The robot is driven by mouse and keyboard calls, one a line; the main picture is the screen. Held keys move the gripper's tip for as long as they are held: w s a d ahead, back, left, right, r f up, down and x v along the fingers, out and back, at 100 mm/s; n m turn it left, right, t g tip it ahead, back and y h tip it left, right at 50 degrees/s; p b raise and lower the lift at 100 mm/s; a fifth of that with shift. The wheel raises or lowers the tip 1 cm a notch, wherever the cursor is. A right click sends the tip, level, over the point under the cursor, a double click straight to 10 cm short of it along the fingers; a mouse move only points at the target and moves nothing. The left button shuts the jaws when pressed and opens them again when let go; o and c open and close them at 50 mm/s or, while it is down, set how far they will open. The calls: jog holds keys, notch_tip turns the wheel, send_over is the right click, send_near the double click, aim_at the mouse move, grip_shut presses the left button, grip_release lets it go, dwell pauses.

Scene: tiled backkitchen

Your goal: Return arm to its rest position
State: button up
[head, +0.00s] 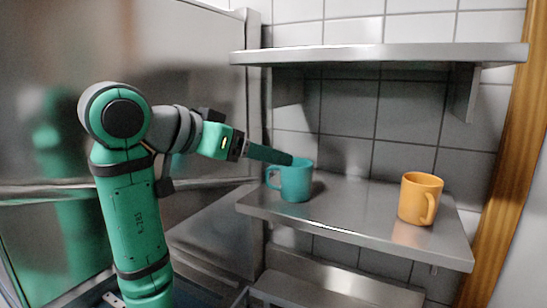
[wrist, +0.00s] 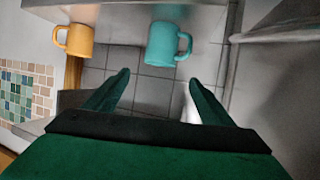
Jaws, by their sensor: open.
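My gripper (head: 288,158) reaches out from the left over the lower shelf. Its fingers are spread wide with nothing between them. A teal mug (head: 297,184) stands upright on the lower steel shelf, and a fingertip overlaps its rim in the head view. In the wrist view, the teal mug (wrist: 161,44) lies just beyond the gap between my fingertips (wrist: 159,77), apart from both in the picture. I cannot tell whether a finger touches the mug.
An orange mug (head: 420,198) stands to the right on the same lower shelf (head: 345,218). An upper shelf (head: 380,54) hangs above. A steel cabinet (head: 45,60) is behind my arm at the left. A wooden post (head: 508,150) edges the right side. Shelf space between the mugs is free.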

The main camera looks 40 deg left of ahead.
jog(key=shift+s+r, duration=0.3)
jog(key=shift+s, duration=0.35)
jog(key=shift+w, duration=0.1)
